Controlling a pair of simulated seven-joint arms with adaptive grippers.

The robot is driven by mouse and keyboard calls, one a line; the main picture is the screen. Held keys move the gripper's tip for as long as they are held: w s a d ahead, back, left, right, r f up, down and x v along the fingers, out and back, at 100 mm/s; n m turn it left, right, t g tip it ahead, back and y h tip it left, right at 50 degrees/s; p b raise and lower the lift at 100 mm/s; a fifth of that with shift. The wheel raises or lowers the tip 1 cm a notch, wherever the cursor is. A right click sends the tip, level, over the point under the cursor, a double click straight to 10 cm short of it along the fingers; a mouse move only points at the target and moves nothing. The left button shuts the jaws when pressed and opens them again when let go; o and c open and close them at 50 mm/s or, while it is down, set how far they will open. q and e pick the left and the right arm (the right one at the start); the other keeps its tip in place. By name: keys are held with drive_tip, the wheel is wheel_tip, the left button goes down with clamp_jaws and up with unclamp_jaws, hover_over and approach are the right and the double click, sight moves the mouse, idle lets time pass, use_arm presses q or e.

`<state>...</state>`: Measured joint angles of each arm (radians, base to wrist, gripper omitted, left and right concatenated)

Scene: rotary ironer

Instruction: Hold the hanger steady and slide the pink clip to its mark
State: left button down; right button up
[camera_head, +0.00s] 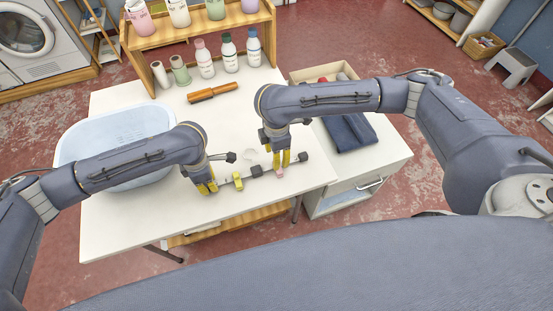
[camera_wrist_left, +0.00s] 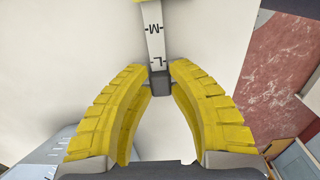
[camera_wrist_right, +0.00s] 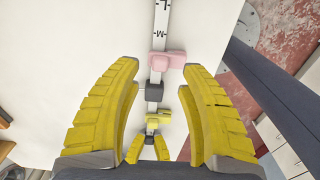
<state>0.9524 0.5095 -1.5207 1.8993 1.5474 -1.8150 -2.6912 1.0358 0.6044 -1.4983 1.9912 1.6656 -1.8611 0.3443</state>
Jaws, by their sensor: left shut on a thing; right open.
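The hanger (camera_head: 266,171) is a pale bar with size letters, dark end blocks and a dark centre block (camera_wrist_right: 154,92). It lies along the white table's front. My left gripper (camera_head: 207,190) is shut on its left end block (camera_wrist_left: 159,84), beside the L mark. The pink clip (camera_wrist_right: 168,60) sits on the right half, between the centre block and the M mark; it also shows in the head view (camera_head: 280,174). My right gripper (camera_wrist_right: 160,66) is open above it, fingertips on either side; contact is unclear. A yellow clip (camera_head: 238,182) sits on the left half.
A pale blue basin (camera_head: 120,130) stands left on the table (camera_head: 225,112). A wooden rack (camera_head: 200,35) with bottles is behind, an orange-brown bar (camera_head: 213,92) before it. Folded dark cloth (camera_head: 348,132) lies right of my right gripper.

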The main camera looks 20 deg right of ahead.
wheel_tip(320, 180, up, 8)
drive_tip(key=shift+r, duration=0.25)
idle(0.5)
use_arm(q)
drive_tip(key=c, duration=1.2)
unclamp_jaws()
